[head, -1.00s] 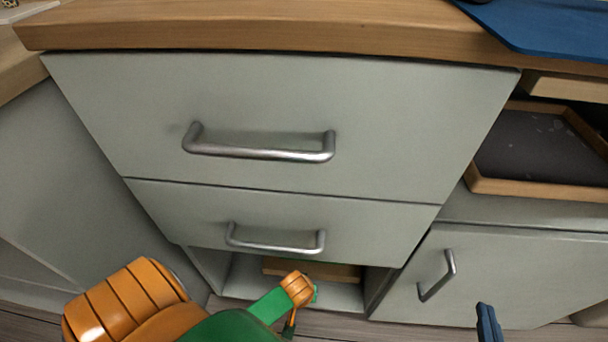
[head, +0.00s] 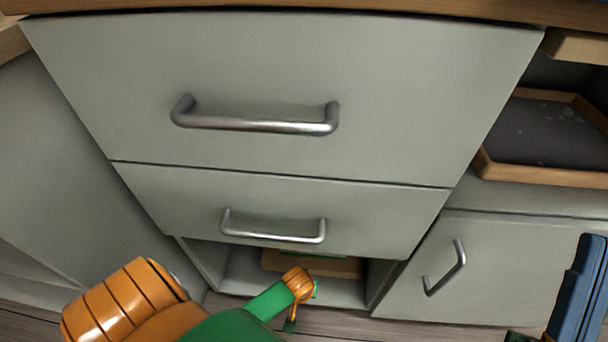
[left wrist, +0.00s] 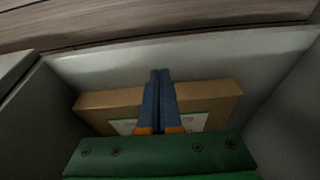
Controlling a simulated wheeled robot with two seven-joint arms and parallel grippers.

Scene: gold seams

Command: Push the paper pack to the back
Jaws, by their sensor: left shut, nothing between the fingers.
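The paper pack is a flat brown pack (head: 345,268) in the open compartment under the lower drawer. In the left wrist view the pack (left wrist: 215,98) lies across the compartment, with a white and green label partly hidden by my fingers. My left gripper (left wrist: 160,73) is shut and empty, its blue fingers crossing in front of the pack's middle; I cannot tell whether they touch it. In the head view my left wrist hides those fingers. My right gripper (head: 578,290) shows as blue fingers at the lower right, away from the pack; its opening is unclear.
Two grey drawers with metal handles (head: 255,122) (head: 272,232) are shut above the compartment. Its side walls stand close on both sides of the pack. A shut cabinet door (head: 465,262) and a wooden tray (head: 545,178) are at the right. Wooden floor (head: 345,326) lies in front.

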